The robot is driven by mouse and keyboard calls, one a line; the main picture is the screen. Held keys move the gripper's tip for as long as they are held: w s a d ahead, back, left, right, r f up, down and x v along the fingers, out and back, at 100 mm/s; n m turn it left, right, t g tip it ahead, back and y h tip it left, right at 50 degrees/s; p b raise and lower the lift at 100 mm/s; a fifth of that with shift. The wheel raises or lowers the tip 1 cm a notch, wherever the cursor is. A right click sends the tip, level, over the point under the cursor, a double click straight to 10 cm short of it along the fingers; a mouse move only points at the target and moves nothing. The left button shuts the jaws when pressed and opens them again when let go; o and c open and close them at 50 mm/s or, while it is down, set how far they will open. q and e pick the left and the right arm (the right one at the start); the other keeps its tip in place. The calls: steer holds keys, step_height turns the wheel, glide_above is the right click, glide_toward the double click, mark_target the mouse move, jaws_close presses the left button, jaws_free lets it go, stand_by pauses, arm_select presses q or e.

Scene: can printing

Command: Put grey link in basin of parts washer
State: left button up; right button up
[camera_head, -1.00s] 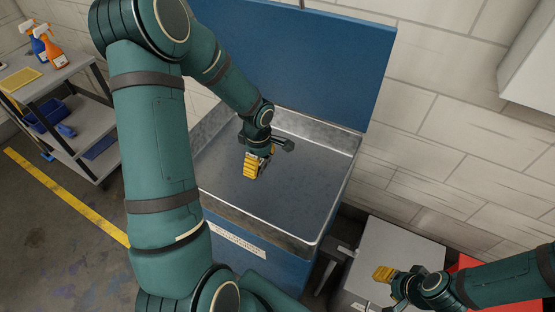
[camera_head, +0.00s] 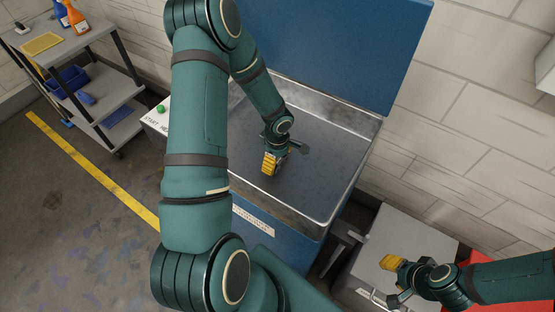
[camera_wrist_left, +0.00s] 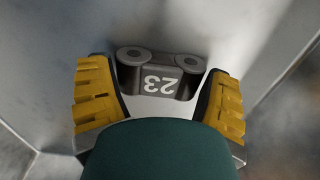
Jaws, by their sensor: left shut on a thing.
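The grey link (camera_wrist_left: 160,75) has two round eyes and a white "23"; it sits between the yellow fingers of my left gripper in the left wrist view. My left gripper (camera_head: 273,162) is shut on it, over the metal basin (camera_head: 325,170) of the blue parts washer (camera_head: 268,240). The link is hidden behind the gripper in the head view. I cannot tell whether it touches the basin floor. My right gripper (camera_head: 393,275) is off to the right, outside the washer, above a grey box; its finger opening is unclear.
The washer's blue lid (camera_head: 335,45) stands open behind the basin. A grey box (camera_head: 405,240) and a red surface (camera_head: 487,255) are at the right. A shelf cart (camera_head: 105,90) with spray bottles stands at the left, beside a yellow floor line (camera_head: 90,170).

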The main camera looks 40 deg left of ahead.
arm_select(q)
steer(key=shift+f, duration=0.1)
steer(key=o, duration=1)
steer(key=shift+r, duration=0.2)
step_height(320, 180, up, 12)
steer(key=p, duration=0.1)
steer(key=shift+p, duration=0.3)
steer(key=shift+s+f, duration=0.1)
